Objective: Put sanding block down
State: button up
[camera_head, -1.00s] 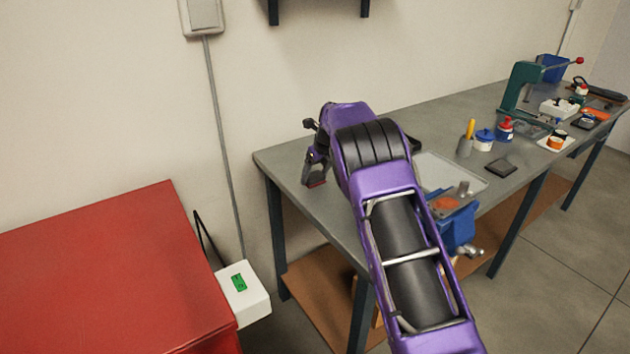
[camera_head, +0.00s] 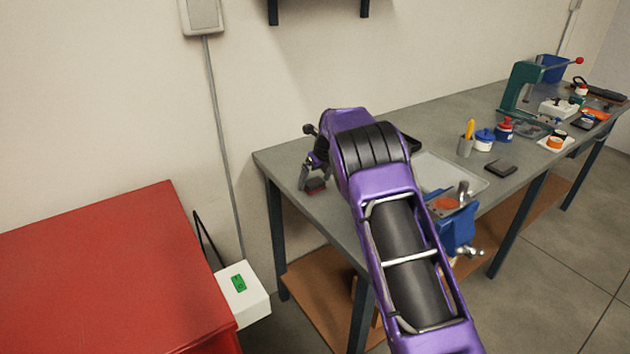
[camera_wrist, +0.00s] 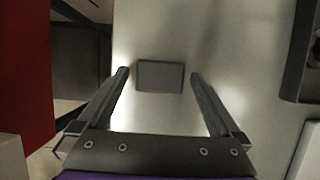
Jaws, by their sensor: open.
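The sanding block (camera_head: 315,185) is a small dark block with a reddish lower edge. It rests on the left end of the grey workbench (camera_head: 284,160). In the wrist view the block (camera_wrist: 160,76) shows as a dark grey rectangle on the bench top, just beyond and between the fingertips. My gripper (camera_wrist: 157,75) is open, with a clear gap between each finger and the block. In the head view my gripper (camera_head: 308,182) is partly hidden by my own purple arm, close by the block.
A blue vise (camera_head: 457,228) is on the bench's front edge, beside a pale tray (camera_head: 465,175). A dark tray (camera_wrist: 301,60) lies to the right in the wrist view. A red cabinet (camera_head: 110,270) stands left of the bench. Bare bench top surrounds the block.

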jog(key=v, duration=1.1)
jog(key=shift+r, duration=0.4)
jog(key=shift+s, duration=0.1)
